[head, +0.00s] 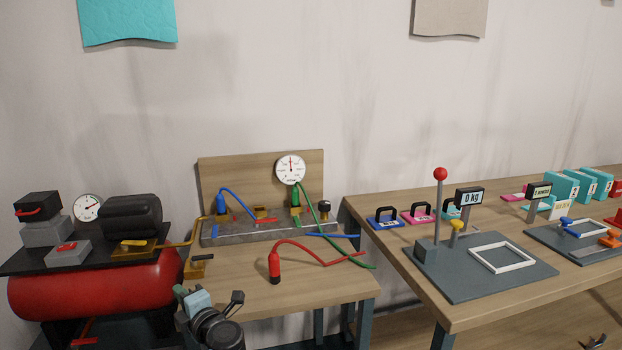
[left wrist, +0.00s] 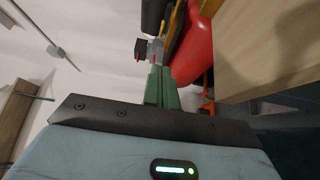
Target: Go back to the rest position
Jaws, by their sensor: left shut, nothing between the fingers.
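My left gripper (head: 191,301) is low in the head view, in front of the left bench's near left corner. Its pale teal body and dark wrist parts show there. In the left wrist view its green fingers (left wrist: 159,86) are together and empty, beyond a dark bracket and blue-grey housing. A small dark shape at the bottom right of the head view may be part of my right gripper (head: 597,342); its fingers cannot be made out.
A red compressor (head: 95,285) stands left of the left gripper. The wooden bench (head: 325,285) carries a gauge (head: 291,169), coloured hoses and a red nozzle (head: 274,266). A second bench (head: 395,245) on the right holds scale plates and weights.

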